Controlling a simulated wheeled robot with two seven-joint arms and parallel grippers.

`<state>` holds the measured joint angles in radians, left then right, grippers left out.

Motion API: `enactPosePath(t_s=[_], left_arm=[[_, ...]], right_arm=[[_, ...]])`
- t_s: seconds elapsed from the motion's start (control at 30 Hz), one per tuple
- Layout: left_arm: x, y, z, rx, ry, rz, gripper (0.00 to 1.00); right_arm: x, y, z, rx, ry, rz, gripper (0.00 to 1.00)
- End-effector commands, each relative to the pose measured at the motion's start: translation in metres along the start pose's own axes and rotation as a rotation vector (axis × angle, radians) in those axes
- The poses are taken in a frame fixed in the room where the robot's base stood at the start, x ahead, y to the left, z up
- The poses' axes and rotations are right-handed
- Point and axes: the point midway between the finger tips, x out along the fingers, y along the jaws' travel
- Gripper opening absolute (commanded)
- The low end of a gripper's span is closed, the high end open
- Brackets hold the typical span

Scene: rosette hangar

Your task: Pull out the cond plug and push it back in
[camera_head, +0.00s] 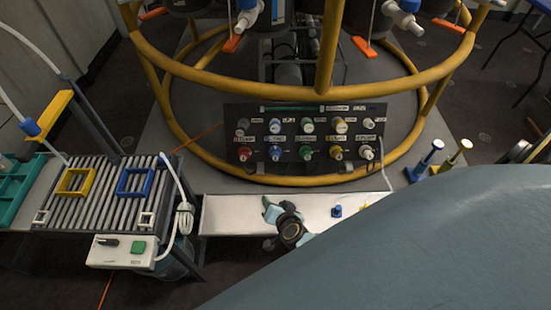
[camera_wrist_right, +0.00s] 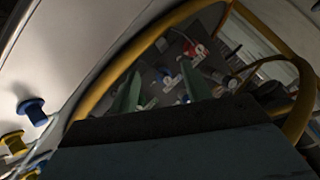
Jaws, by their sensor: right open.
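A dark panel (camera_head: 305,115) with two rows of coloured plugs stands inside the yellow ring frame in the head view. Its labels are too small to read, so I cannot tell which plug is the cond plug. A white plug (camera_head: 366,152) at the lower right end has a pale cable by it. My right gripper (camera_head: 270,208) is over the white shelf in front of the panel, apart from the plugs. In the right wrist view its two green fingers (camera_wrist_right: 160,75) are spread and empty, pointing toward the panel (camera_wrist_right: 172,62). My left gripper is not in view.
The white shelf (camera_head: 235,215) carries a blue spool-shaped piece (camera_head: 337,211) and a yellow piece right of my gripper. Yellow rails (camera_head: 290,180) curve around the panel. A roller table (camera_head: 105,190) with coloured frames stands left. A large blue-grey surface covers the lower right.

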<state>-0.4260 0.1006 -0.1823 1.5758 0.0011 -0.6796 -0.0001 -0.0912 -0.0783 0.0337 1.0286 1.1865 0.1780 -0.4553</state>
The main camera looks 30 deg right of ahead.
Motion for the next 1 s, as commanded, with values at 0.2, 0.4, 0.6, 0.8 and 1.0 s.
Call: enactPosePath(t_s=[0.2,0.4,0.6,0.8,1.0], left_arm=[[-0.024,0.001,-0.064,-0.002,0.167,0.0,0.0],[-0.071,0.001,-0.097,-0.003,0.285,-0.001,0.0],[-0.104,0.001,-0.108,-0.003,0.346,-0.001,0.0],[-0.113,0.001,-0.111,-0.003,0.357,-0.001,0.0],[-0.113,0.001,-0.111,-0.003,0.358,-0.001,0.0]], right_arm=[[0.058,-0.01,-0.061,0.469,0.255,0.05,0.48],[0.081,-0.009,-0.087,0.83,0.321,0.099,0.48],[0.089,-0.013,-0.094,1.017,0.305,0.118,0.48],[0.089,-0.015,-0.096,1.051,0.296,0.121,0.48],[0.089,-0.015,-0.096,1.05,0.296,0.12,0.48]])
